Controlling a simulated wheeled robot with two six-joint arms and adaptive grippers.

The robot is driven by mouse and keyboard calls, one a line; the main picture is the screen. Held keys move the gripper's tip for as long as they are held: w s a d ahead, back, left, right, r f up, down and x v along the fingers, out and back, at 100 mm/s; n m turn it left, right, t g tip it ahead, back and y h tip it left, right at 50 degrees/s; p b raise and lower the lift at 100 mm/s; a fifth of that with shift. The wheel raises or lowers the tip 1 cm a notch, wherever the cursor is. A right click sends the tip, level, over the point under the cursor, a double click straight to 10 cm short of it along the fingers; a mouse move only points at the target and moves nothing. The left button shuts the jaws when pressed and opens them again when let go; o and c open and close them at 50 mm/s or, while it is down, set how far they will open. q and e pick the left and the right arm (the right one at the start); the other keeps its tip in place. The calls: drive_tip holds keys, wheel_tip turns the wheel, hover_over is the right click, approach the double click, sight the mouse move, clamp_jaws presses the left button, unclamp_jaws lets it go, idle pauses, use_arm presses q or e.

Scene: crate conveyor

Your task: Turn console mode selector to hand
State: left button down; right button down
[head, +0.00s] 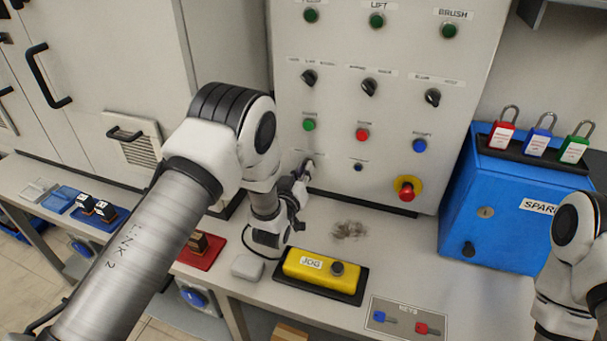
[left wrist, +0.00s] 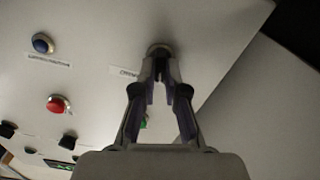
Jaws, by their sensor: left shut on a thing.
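The grey console panel (head: 330,120) stands at the back of the bench. A small round metal selector (head: 309,165) sits at its lower left, under a label too small to read. My left gripper (head: 304,172) reaches up to it from in front. In the left wrist view, the left gripper's fingertips (left wrist: 160,62) are closed around the selector (left wrist: 159,47), whose rim shows just beyond them. The fingers hide most of the selector, so its pointing direction cannot be told. My right arm shows at the right edge, but its gripper is out of view.
Black knobs (head: 370,87), coloured buttons (head: 362,134) and a red emergency stop (head: 407,192) are on the panel. A yellow jog box (head: 322,272) and a keys plate (head: 407,318) lie in front. A blue box (head: 510,200) with padlocks stands at right.

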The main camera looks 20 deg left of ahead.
use_arm(q)
drive_tip(key=m+b, duration=0.2)
drive_tip(key=m, duration=0.3)
drive_tip(key=m+b, duration=0.2)
drive_tip(key=m, duration=0.4)
drive_tip(key=shift+d+f+m+b, duration=0.1)
drive_tip(key=shift+d+m+b, duration=0.1)
drive_tip(key=shift+m+b, duration=0.1)
idle(0.3)
drive_tip(key=c, duration=1.2)
unclamp_jaws()
drive_tip(key=s, duration=1.2)
drive_tip(key=shift+a, duration=0.2)
